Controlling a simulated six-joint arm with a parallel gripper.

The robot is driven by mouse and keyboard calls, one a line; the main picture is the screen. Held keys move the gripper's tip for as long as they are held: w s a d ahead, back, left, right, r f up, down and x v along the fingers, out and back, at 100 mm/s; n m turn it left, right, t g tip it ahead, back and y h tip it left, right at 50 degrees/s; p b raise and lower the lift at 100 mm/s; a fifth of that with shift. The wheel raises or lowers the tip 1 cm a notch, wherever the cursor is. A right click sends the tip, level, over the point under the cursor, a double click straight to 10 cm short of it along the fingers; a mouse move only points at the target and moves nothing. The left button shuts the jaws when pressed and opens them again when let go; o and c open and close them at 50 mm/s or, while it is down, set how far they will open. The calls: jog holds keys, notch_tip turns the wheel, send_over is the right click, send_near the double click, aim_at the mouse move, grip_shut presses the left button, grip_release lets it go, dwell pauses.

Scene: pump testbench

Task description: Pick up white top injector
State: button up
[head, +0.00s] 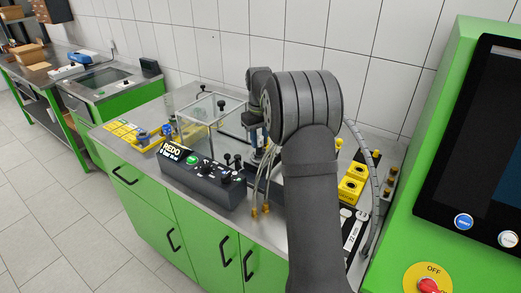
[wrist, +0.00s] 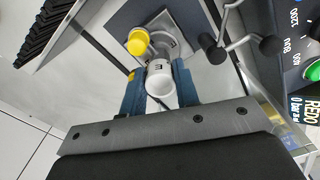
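In the wrist view a white cylindrical piece with dark letters (wrist: 160,80), which looks like the white top injector, stands between the two blue fingers of my gripper (wrist: 158,78). One finger is on each side of it, very close. I cannot tell whether they touch it. Its far end meets a grey square plate (wrist: 180,42), beside a yellow round cap (wrist: 138,41). In the head view my gripper (head: 257,141) points down over the bench, largely behind my arm, and the white piece is hidden.
A black control box with a REDO display (head: 203,180) sits at the bench front. A clear-walled frame (head: 208,112) stands left of my gripper, and yellow blocks (head: 351,188) lie to the right. In the wrist view, black-knobbed rods (wrist: 235,44) stand close to the right finger.

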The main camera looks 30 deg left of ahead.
grip_shut()
jog(key=shift+r, duration=0.1)
